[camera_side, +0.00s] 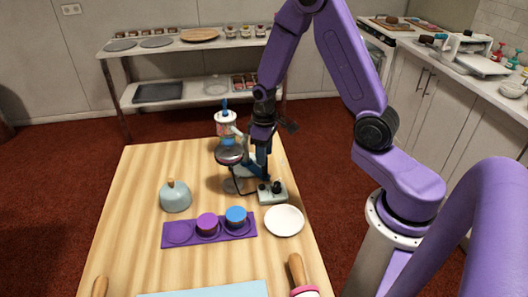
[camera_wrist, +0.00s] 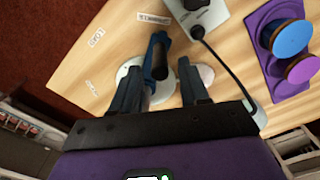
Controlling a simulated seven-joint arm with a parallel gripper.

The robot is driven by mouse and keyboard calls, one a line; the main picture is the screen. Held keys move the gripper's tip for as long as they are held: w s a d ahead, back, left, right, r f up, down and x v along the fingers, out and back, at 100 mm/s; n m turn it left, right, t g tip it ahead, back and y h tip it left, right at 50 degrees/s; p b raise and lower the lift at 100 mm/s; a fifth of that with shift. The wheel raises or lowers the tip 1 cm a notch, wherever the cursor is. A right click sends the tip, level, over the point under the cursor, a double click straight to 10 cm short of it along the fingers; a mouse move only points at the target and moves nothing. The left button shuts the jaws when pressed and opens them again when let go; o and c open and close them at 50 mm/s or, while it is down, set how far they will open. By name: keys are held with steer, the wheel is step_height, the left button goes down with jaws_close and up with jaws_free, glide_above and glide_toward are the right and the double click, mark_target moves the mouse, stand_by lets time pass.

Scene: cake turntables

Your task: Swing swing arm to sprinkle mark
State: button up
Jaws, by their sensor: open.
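A turntable stand with a grey round base (camera_side: 233,186) and a dark blue upright (camera_side: 263,165) stands near the far right of the table. A round dark-topped head (camera_side: 229,152) sits at its left, above the base. My gripper (camera_side: 263,143) points down just above the blue upright. In the wrist view my gripper (camera_wrist: 160,95) is open, with a dark blue and black bar (camera_wrist: 158,57) between and ahead of its fingers. I cannot tell whether they touch. Small white labels (camera_wrist: 96,37) and (camera_wrist: 153,19) lie on the table; their print is too small to read surely.
A control box with black knobs (camera_side: 273,194) stands close to the stand. A white and blue canister (camera_side: 226,124) stands behind. A purple tray (camera_side: 180,233) holds purple and blue cylinders. A white plate (camera_side: 284,221) and a light blue dome (camera_side: 175,197) are nearby.

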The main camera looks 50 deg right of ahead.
steer(key=shift+r, duration=3.45)
steer(key=shift+a, duration=0.1)
steer(key=s+a+r+n, duration=0.3)
steer(key=s+a, duration=0.2)
steer(key=a, duration=0.1)
steer(key=s+a+r+n, duration=0.2)
steer(key=s+n, duration=0.1)
steer(key=s, duration=0.7)
steer(key=s+a+r+n, duration=0.3)
steer(key=s, duration=0.6)
steer(key=shift+s+r, duration=0.3)
steer(key=shift+s, duration=0.05)
